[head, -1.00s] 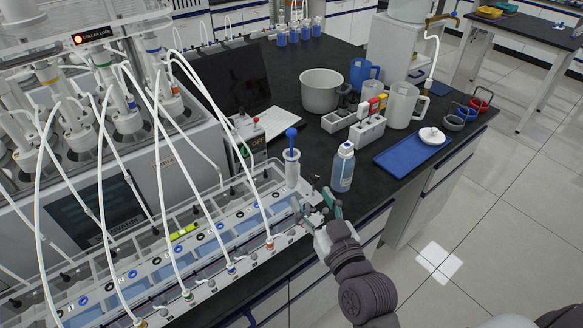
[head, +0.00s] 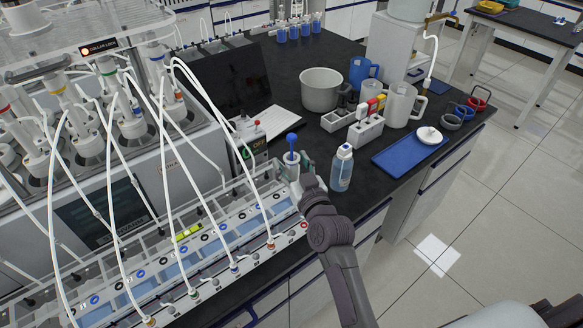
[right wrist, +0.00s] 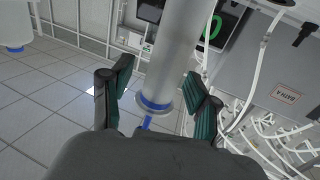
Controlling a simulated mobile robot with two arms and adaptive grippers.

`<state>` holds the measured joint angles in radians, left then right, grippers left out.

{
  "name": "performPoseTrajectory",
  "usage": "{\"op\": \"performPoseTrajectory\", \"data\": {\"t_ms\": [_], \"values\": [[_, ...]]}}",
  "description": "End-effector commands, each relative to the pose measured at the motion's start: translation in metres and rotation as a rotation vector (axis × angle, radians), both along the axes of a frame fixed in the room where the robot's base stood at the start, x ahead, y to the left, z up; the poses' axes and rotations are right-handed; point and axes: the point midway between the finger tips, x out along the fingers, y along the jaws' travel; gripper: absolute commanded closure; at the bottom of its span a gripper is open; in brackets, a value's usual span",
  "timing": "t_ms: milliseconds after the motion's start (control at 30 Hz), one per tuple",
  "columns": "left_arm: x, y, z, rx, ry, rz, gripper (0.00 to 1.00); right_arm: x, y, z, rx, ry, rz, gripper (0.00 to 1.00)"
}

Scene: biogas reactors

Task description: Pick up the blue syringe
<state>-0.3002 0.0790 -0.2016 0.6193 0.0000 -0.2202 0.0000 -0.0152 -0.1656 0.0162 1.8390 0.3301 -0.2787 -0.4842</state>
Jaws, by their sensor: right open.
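The blue syringe (head: 291,145) stands upright at the right end of the long white rack, its blue plunger knob on top. My right gripper (head: 297,169) is open at the syringe, its arm coming from the lower right and hiding part of the barrel. In the right wrist view, the pale barrel with a blue ring, which looks like the syringe (right wrist: 176,65), runs between the two open green-padded fingers of the right gripper (right wrist: 158,98). Contact with either finger cannot be told. My left gripper is not in view.
A blue-capped wash bottle (head: 341,168) stands just right of my right gripper. White tubes (head: 205,110) arch over the rack (head: 205,262) at left. A grey pot (head: 321,92), a tube holder (head: 366,132) and a blue tray (head: 396,158) stand on the black bench.

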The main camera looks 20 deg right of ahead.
Motion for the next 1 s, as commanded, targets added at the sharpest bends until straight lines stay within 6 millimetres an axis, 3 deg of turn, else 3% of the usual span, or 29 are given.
{"op": "performPoseTrajectory", "data": {"t_ms": [200,500,567,1000], "values": [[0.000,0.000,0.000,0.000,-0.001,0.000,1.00,0.000,0.000,-0.001,0.000,0.001,0.000,0.43],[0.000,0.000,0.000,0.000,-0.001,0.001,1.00,0.000,0.000,-0.001,0.000,0.001,0.000,0.93],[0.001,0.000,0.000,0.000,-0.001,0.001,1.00,0.000,0.000,-0.001,0.000,0.001,0.000,1.00],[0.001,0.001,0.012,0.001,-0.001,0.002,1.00,0.000,0.000,0.011,-0.001,-0.001,0.000,1.00]]}}
